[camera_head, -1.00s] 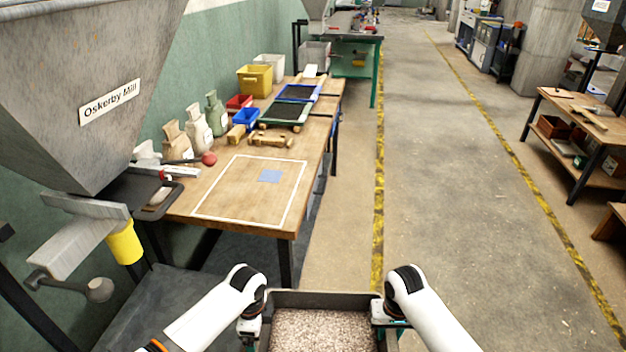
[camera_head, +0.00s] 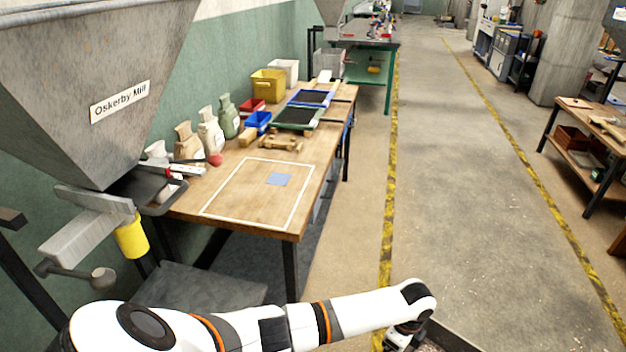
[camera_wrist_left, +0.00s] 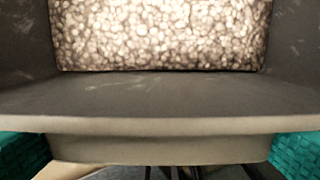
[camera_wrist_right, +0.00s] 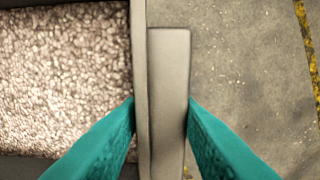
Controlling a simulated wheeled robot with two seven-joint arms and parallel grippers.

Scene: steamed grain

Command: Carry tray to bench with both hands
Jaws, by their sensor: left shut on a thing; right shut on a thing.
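The dark tray (camera_head: 455,338) of pale grain is mostly cut off at the bottom right of the head view. My left arm reaches across the bottom of that view, and its gripper (camera_head: 402,338) is at the tray's near-left corner. In the left wrist view, teal fingers (camera_wrist_left: 160,150) are shut on the tray's handle below the rim (camera_wrist_left: 160,124). In the right wrist view, my right gripper (camera_wrist_right: 162,105) is shut on the handle (camera_wrist_right: 170,70) at the opposite side. The right arm is outside the head view. The wooden bench (camera_head: 190,205) stands left of centre.
A white outlined rectangle (camera_head: 211,197) with a blue square (camera_head: 279,179) is clear on the bench front. Sacks (camera_head: 210,132), sieves (camera_head: 297,117) and bins (camera_head: 268,84) stand behind it. The mill hopper (camera_head: 100,50) is left. The aisle floor (camera_head: 460,200) is open.

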